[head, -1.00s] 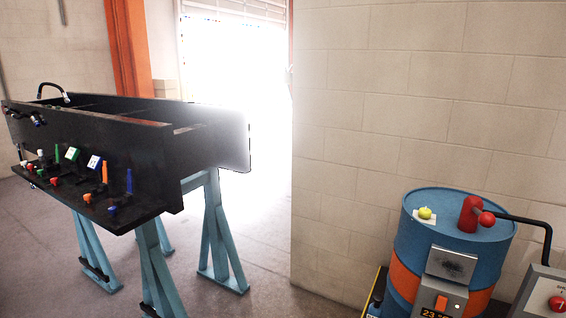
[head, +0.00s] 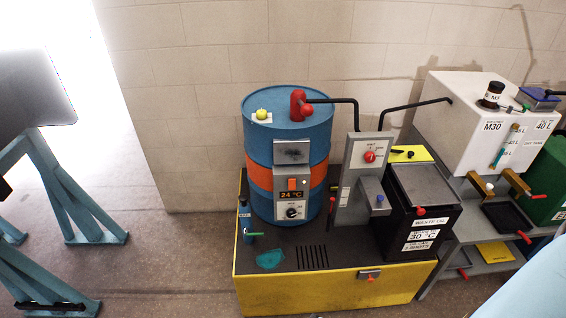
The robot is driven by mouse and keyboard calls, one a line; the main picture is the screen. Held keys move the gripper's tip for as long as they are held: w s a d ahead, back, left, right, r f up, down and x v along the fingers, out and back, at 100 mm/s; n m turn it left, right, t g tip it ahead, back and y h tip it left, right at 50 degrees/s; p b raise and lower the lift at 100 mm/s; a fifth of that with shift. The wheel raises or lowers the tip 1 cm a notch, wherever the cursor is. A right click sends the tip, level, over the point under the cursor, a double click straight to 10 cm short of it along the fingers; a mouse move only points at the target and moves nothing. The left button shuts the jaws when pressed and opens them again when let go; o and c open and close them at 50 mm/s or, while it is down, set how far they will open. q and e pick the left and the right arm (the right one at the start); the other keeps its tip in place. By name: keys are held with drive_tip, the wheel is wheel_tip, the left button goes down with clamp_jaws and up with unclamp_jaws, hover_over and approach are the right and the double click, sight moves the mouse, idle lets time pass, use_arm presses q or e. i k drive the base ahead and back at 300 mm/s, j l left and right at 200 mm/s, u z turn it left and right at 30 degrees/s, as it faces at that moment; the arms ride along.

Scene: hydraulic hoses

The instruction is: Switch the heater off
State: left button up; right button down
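The heater appears to be the grey control box (head: 291,200) on the front of the blue drum (head: 258,140), which has an orange band. The box carries an orange switch (head: 292,184), a display (head: 290,195) lit with "24 °C", and a black dial (head: 291,210) below it. I cannot make out the switch or dial position. Neither of my grippers is in view.
The drum stands on a yellow-sided platform (head: 300,292). To its right are a grey panel with a red knob (head: 369,156) and a black waste oil box (head: 422,240). A white M30 tank (head: 465,135) stands farther right. Grey floor (head: 175,265) is free on the left.

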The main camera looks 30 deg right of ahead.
sight(291, 182)
drive_tip(key=k+l, duration=0.1)
drive_tip(key=k, duration=0.15)
drive_tip(key=k+l+z, duration=0.1)
drive_tip(key=z, duration=1.9)
drive_tip(key=k+l, duration=0.05)
drive_tip(key=l, duration=0.05)
